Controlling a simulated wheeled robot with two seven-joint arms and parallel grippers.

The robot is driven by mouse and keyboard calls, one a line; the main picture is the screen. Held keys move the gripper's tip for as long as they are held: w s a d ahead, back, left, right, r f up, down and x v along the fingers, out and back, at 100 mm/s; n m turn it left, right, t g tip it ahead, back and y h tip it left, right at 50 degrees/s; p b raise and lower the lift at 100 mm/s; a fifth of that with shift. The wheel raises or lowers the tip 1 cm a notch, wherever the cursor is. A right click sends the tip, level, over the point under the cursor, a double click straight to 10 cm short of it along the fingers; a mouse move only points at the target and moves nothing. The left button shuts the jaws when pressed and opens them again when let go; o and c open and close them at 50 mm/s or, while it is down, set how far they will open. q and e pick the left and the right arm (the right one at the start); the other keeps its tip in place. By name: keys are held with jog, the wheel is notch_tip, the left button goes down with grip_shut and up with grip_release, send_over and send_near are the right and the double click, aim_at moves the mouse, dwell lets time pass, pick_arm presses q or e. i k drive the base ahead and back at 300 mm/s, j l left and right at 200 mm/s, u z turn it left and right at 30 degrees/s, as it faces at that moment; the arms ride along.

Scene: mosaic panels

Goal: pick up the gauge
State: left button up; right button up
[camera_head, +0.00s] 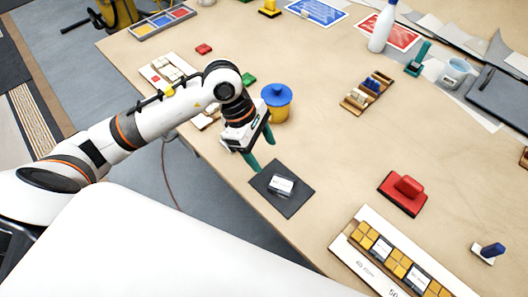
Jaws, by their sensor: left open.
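A small silvery-white block (281,185), which seems to be the gauge, lies on a dark square mat (290,208) near the front edge of the table. My left gripper (261,149) has green fingers that point down. It is open and empty, just beyond the mat and a little up and left of the block in the picture. The fingers are apart from the block, and the block is in plain sight. My right gripper does not show.
A yellow pot with a blue lid (277,108) stands close behind the left gripper. A red handled block (403,192) and a white panel with yellow tiles (355,262) lie to the right. Bare table separates the mat from them.

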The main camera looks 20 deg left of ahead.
aim_at(486, 255)
jog(key=z, duration=1.45)
